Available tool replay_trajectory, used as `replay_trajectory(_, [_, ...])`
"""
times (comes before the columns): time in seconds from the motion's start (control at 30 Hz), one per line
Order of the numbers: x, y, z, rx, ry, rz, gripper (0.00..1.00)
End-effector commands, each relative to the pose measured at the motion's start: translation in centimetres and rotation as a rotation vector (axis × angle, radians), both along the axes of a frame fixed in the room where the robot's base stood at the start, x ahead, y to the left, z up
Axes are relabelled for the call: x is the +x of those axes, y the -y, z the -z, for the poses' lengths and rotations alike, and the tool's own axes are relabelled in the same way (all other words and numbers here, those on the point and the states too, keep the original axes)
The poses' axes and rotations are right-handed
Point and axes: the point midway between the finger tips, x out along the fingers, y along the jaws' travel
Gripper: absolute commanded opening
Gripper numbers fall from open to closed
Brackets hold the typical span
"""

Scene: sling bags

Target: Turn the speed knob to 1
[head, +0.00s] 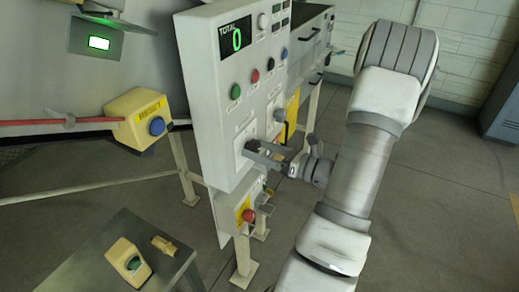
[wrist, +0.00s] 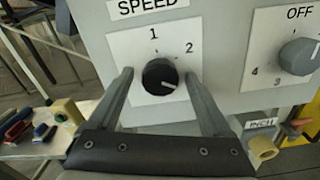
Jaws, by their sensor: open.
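The speed knob (wrist: 158,70) is a round black dial on a white plate under the "SPEED" label, in the wrist view. A "1" (wrist: 153,33) is printed above it and a "2" (wrist: 189,47) to its upper right. A white pointer mark on the knob points to the right and slightly down, away from the 1. My gripper (wrist: 158,73) is open, with one finger on each side of the knob and a gap visible at both sides. In the head view my gripper (head: 266,152) is at the lower front of the control panel (head: 205,110), hiding the knob.
A grey knob (wrist: 299,57) marked OFF, 3 and 4 sits to the right of the speed plate. Green (head: 235,90), red (head: 255,76) and blue (head: 284,53) buttons are higher on the panel. A yellow button box (head: 140,118) stands left of it.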

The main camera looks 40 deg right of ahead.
Motion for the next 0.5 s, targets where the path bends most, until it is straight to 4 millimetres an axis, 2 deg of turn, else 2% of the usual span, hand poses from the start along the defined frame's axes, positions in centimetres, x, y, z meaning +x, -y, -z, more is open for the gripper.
replay_trajectory(0.07, [-0.01, 0.02, 0.00, 0.000, 0.000, 0.000, 0.83])
replay_trajectory(0.5, [-0.04, 0.03, -0.02, 0.000, 0.000, 0.000, 0.06])
